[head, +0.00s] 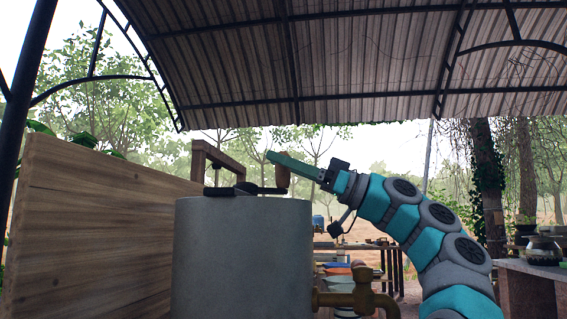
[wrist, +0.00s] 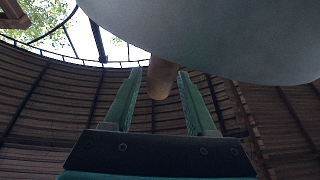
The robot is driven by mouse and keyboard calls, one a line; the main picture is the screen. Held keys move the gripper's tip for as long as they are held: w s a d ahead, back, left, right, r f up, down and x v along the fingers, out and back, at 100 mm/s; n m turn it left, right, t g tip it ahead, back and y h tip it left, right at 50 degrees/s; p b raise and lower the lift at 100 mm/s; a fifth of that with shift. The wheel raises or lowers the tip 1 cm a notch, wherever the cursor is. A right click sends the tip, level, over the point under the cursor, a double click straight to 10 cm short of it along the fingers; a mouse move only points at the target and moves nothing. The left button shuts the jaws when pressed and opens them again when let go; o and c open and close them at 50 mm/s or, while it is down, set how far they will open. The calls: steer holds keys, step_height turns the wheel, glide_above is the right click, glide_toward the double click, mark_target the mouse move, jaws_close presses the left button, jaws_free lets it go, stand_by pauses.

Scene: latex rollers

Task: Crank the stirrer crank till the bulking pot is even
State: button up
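The bulking pot (head: 240,255) is a large grey cylinder in the middle of the head view; its inside is hidden. The dark stirrer crank (head: 245,189) lies across its top, with an upright wooden handle (head: 282,176) at its right end. In the wrist view the handle (wrist: 160,78) shows between my fingertips, with a small gap at the left finger; contact at the right one is unclear. My gripper (wrist: 160,80) is open around the handle. In the head view my gripper (head: 285,160) reaches in from the right, at the handle's upper part.
A wooden board wall (head: 95,235) stands close on the left. A wooden frame (head: 215,158) rises behind the pot. A brass tap (head: 362,298) sticks out at the pot's lower right. A table with a metal pot (head: 543,250) is at the far right.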

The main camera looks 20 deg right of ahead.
steer(key=shift+o, duration=0.5)
steer(key=v, duration=0.7)
steer(key=shift+d+f, duration=0.15)
steer(key=shift+d, duration=0.25)
steer(key=shift+s, duration=0.1)
steer(key=shift+c, duration=0.2)
